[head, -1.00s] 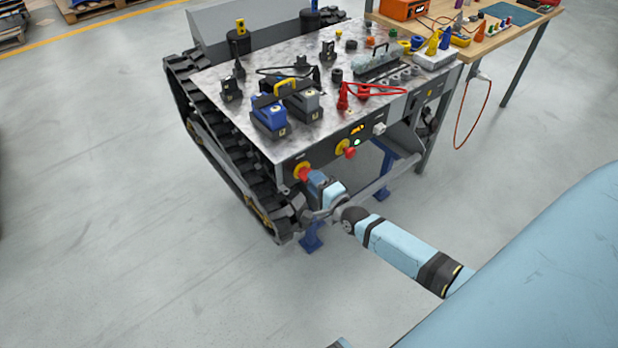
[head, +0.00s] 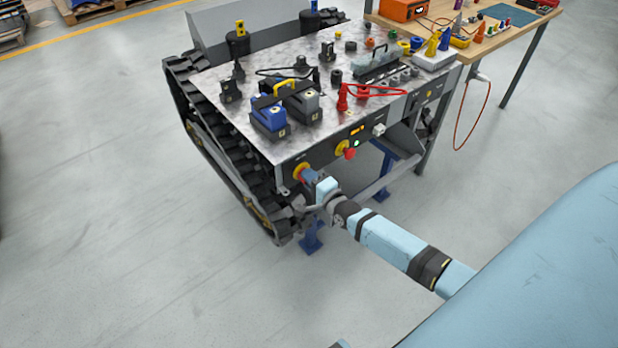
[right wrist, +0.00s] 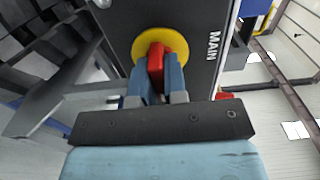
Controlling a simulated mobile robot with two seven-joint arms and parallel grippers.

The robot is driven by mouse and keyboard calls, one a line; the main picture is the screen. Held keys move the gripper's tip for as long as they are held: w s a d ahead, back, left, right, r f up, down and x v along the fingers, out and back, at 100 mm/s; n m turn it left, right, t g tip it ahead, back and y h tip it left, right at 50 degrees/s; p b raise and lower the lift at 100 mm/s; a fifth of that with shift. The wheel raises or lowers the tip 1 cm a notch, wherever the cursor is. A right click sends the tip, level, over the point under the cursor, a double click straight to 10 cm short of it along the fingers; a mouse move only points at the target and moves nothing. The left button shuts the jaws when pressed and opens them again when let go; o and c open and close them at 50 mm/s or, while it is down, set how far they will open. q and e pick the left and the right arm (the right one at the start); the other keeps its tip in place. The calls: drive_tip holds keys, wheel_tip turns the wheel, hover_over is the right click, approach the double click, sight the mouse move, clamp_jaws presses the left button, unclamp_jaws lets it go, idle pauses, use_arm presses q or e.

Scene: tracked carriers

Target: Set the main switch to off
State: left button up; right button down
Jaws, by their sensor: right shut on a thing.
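The main switch is a red handle on a yellow disc (head: 299,167) at the left end of the carrier's dark front panel (head: 330,150). In the right wrist view the red handle (right wrist: 155,58) stands out from the yellow disc (right wrist: 174,40), beside the label MAIN (right wrist: 214,45). My right gripper (head: 305,177) is at the switch; in the right wrist view its blue fingers (right wrist: 156,80) are shut on the red handle, one on each side. The fingers hide part of the handle. No OFF or ON mark is readable. My left gripper is not in view.
A red button on yellow (head: 349,153), a green light (head: 356,142) and a grey-white knob (head: 379,129) lie further right on the panel. The black track (head: 235,160) is close left of my gripper. Blue and grey blocks (head: 268,118) stand on top. The floor in front is clear.

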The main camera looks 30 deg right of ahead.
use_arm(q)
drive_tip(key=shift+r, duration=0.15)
use_arm(e)
drive_tip(key=shift+n, duration=0.3)
drive_tip(key=n+p, duration=0.1)
drive_tip(key=n, duration=0.2)
drive_tip(key=shift+n+p, duration=0.3)
drive_tip(key=shift+p, duration=0.1)
drive_tip(key=n+p, duration=0.1)
drive_tip(key=n, duration=0.1)
drive_tip(key=shift+n, duration=0.4)
drive_tip(key=shift+n+p, duration=0.35)
drive_tip(key=shift+n, duration=1.45)
drive_tip(key=n+p, duration=0.1)
drive_tip(key=n, duration=0.2)
drive_tip(key=shift+n, duration=0.3)
drive_tip(key=shift+n+p, duration=0.35)
drive_tip(key=shift+n, duration=0.65)
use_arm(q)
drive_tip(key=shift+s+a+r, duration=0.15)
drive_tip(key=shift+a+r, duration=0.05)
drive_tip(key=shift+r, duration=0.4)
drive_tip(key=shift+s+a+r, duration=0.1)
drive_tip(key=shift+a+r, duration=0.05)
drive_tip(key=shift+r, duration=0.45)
use_arm(e)
drive_tip(key=shift+n, duration=0.6)
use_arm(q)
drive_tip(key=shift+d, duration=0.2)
